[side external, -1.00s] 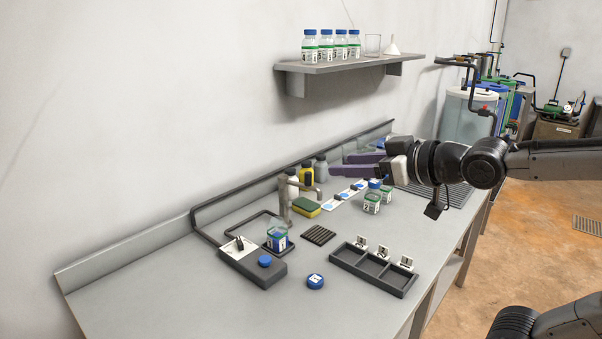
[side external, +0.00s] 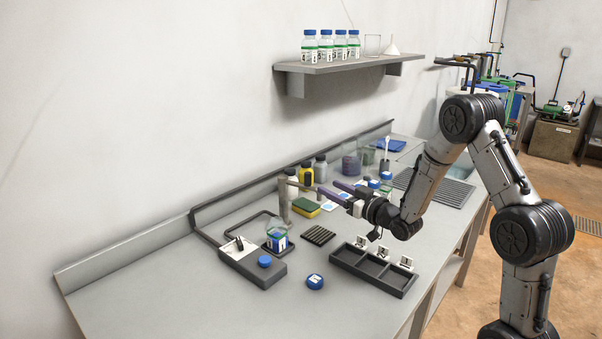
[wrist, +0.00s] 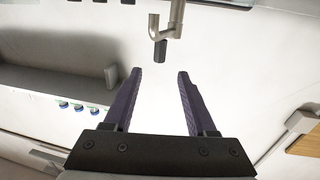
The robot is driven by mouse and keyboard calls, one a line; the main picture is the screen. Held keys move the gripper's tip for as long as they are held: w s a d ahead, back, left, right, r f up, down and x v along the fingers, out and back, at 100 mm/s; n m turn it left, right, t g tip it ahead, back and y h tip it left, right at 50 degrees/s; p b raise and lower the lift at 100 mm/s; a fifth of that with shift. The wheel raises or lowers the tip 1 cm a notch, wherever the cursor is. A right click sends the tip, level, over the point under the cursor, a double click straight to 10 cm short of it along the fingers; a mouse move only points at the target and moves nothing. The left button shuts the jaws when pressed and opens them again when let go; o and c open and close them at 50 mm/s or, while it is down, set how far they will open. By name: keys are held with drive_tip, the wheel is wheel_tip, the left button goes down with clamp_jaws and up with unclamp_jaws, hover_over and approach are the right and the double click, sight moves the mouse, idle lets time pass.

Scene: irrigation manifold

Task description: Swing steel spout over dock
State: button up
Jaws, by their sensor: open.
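The steel spout (side external: 284,202) stands on the bench near the back wall, its horizontal arm reaching right toward my gripper. In the wrist view the spout (wrist: 177,20) shows at the top, with a dark nozzle end (wrist: 159,53) hanging just ahead of the fingertips. My gripper (side external: 328,187) has purple fingers that are spread; in the wrist view the gap (wrist: 157,76) between them is empty. The dark dock (side external: 278,248) sits left of and in front of the spout, with an open clear bottle (side external: 277,233) with a blue label standing on it.
A wall shelf (side external: 345,64) is above.

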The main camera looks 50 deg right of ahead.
sight(299, 184)
drive_tip(key=w+d, duration=0.2)
drive_tip(key=w, duration=1.1)
drive_tip(key=shift+w, duration=0.2)
drive_tip(key=shift+r, duration=0.1)
drive_tip(key=shift+c, duration=0.2)
clamp_jaws()
idle(0.7)
